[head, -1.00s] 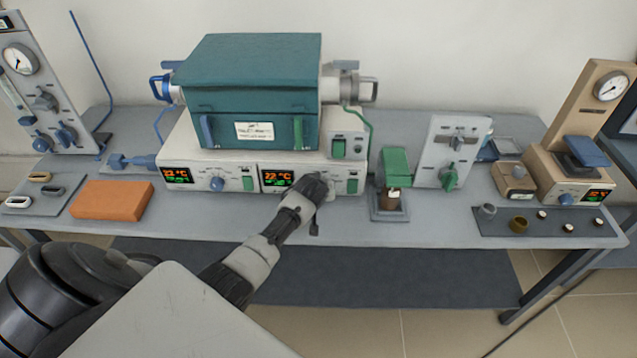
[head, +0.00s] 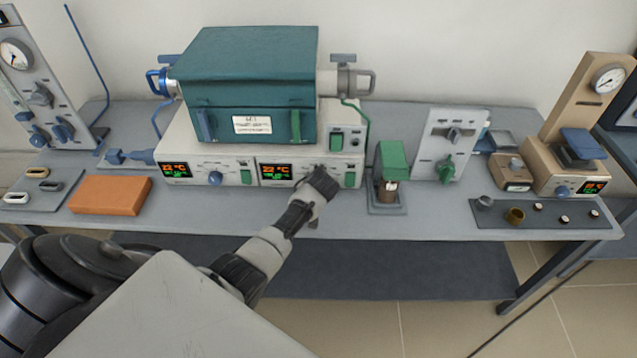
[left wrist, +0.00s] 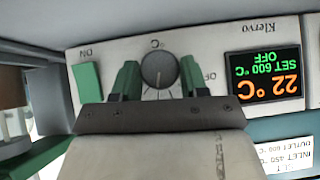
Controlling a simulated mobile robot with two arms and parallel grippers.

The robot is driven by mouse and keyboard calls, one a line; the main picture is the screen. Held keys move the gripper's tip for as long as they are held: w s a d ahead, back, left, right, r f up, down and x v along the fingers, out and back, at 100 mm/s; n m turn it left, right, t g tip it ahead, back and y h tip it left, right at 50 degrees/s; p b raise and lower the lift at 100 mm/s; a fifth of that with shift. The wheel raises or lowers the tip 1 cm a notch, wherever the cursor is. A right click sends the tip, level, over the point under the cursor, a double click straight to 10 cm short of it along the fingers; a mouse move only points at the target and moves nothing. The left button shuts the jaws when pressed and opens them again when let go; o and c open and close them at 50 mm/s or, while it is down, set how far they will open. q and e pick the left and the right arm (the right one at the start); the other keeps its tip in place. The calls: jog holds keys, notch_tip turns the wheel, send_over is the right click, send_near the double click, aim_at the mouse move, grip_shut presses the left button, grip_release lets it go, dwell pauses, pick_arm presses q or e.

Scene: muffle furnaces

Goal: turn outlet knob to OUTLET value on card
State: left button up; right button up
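The outlet knob (left wrist: 158,68) is a dark round dial on the right-hand controller panel, shown upside down in the left wrist view. My left gripper (head: 322,180) is at this panel and hides the knob in the head view. In the wrist view its two green fingers (left wrist: 159,76) stand on either side of the knob, seemingly just clear of it. The display (left wrist: 264,78) beside it reads 22 °C, SET 600 °C, OFF. The card (left wrist: 285,157) reads INLET 450 °C, OUTLET 600 °C; it hangs on the teal furnace (head: 245,70). My right gripper is not in view.
A green switch (left wrist: 88,82) marked ON sits beside the knob. The left controller has its own blue knob (head: 215,178). A green-topped stand (head: 391,160) is close to the right of the panel. An orange block (head: 110,194) lies at left. The bench front is mostly clear.

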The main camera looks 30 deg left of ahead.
pick_arm(q)
jog(key=o, duration=0.4)
jog(key=v, duration=1)
jog(key=shift+s+d+r+p, duration=0.15)
jog(key=shift+s+r+p, duration=0.1)
jog(key=shift+p, duration=0.15)
